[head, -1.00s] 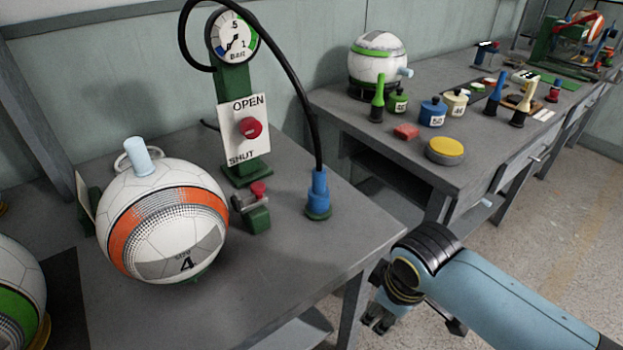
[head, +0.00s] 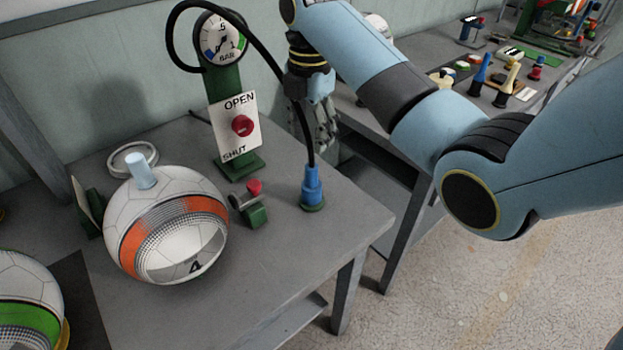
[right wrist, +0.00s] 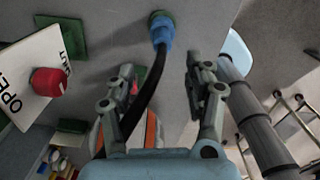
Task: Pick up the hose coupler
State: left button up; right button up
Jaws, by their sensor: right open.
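The blue hose coupler (head: 311,186) stands upright on a green base near the right edge of the grey bench, with the black hose rising from its top. It also shows in the right wrist view (right wrist: 161,32), beyond the fingertips. My right gripper (head: 323,140) points down, above and slightly right of the coupler, apart from it. In the right wrist view my right gripper (right wrist: 160,72) is open and empty, with the black hose passing between or behind its fingers; I cannot tell which. My left gripper is not in view.
A gauge post with an OPEN/SHUT panel (head: 238,125) and red knob stands left of the coupler. A small green clamp with a red knob (head: 253,205) is nearby. A white and orange ball (head: 165,225) sits further left. The bench front is bare.

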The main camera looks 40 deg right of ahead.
aim_at(312, 166)
jog(key=shift+w+r+n, duration=0.2)
jog(key=shift+w+n, duration=0.1)
notch_tip(312, 166, down, 5)
jog(key=shift+f, duration=0.15)
jog(key=f, duration=0.2)
jog(key=s+f, duration=0.1)
jog(key=f, duration=0.1)
jog(key=shift+d+f+p, duration=0.1)
jog(key=shift+f+p, duration=0.15)
jog(key=shift+p, duration=0.05)
jog(key=shift+w+f, duration=0.1)
jog(key=shift+f, duration=0.2)
jog(key=shift+c, duration=0.4)
grip_shut()
